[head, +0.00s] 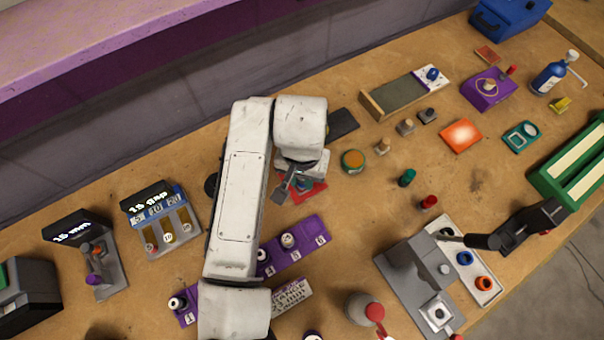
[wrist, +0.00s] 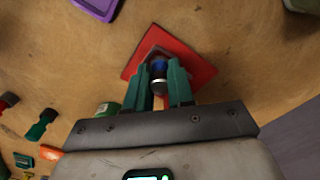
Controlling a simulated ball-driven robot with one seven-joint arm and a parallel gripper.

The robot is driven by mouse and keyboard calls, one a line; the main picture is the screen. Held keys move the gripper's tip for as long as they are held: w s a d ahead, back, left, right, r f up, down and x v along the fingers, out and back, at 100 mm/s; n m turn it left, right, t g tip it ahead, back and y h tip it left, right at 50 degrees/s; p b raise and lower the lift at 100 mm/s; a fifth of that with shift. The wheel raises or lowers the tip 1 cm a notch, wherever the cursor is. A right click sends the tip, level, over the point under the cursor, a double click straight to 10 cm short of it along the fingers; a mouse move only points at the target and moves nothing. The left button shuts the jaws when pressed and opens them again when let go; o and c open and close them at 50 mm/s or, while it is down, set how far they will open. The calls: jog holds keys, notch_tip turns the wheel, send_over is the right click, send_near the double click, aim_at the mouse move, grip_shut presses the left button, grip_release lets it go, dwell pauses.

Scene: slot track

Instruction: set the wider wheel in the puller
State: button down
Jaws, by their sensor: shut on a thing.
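My gripper (wrist: 160,84) is shut on a small round piece (wrist: 159,66) with a blue band and a metallic end, between its green fingers. It is over a red square plate (wrist: 186,48); whether the piece touches the plate I cannot tell. In the head view my gripper (head: 292,184) is mostly hidden by my arm above the red plate (head: 314,191). A blue ring-shaped wheel (head: 465,258) and an orange one (head: 484,283) sit in a white tray at lower right. A grey fixture (head: 400,262) beside them may be the puller; I cannot tell for sure.
A purple numbered rack (head: 312,234) with black-and-white pieces lies just below the red plate, partly under my arm. A round green-and-orange tin (head: 353,161) stands right of the plate. A black arm-like lever (head: 520,228) reaches over the white tray.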

jog(key=c, duration=0.9)
grip_release()
notch_tip(320, 180, up, 11)
jog(key=shift+f+b, duration=0.15)
jog(key=shift+b, duration=0.3)
